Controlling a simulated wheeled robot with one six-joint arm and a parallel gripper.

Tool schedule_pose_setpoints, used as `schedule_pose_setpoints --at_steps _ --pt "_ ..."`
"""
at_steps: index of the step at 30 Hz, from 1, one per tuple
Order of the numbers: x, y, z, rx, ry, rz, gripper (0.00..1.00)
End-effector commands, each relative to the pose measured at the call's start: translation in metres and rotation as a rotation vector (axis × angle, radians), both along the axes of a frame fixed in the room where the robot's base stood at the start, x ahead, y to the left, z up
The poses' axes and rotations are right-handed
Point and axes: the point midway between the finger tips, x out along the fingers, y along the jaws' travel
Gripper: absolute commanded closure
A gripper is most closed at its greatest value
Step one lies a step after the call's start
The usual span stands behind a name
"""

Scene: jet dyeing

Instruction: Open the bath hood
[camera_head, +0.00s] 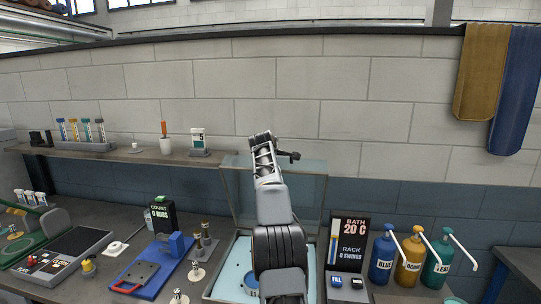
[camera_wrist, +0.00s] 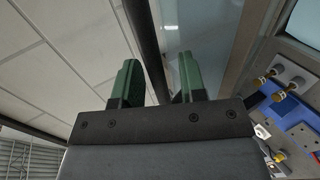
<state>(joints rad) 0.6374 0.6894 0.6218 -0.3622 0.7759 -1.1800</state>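The bath hood (camera_head: 238,192) is a clear, framed panel. In the head view it stands raised, close to upright, behind the pale bath (camera_head: 213,284) with blue inside. My arm stands in front of both and hides their middle. In the wrist view my gripper (camera_wrist: 159,65) has two green fingers spread apart. A dark bar (camera_wrist: 146,42) passes between them or just beyond them, with gaps on both sides. I cannot tell whether it touches a finger. The clear panel (camera_wrist: 200,25) shows to the right of the bar. The fingers are not clear in the head view.
A bath and rack display (camera_head: 349,240) and blue, yellow and teal pump bottles (camera_head: 408,261) stand to the right of the bath. A blue tray (camera_head: 152,272), a count display (camera_head: 161,216) and small vials stand left. A shelf (camera_head: 90,154) runs along the wall behind.

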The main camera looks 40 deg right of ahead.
Motion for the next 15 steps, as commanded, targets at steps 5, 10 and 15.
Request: schedule_pose_setpoints --at_steps 5,10,15 --pt "-0.001 -0.001 0.0 0.0 0.0 -0.002 0.61" --pt "-0.004 0.005 0.003 -0.002 -0.003 0.0 0.61" --pt "-0.018 0.026 0.012 -0.003 -0.003 0.002 0.61"
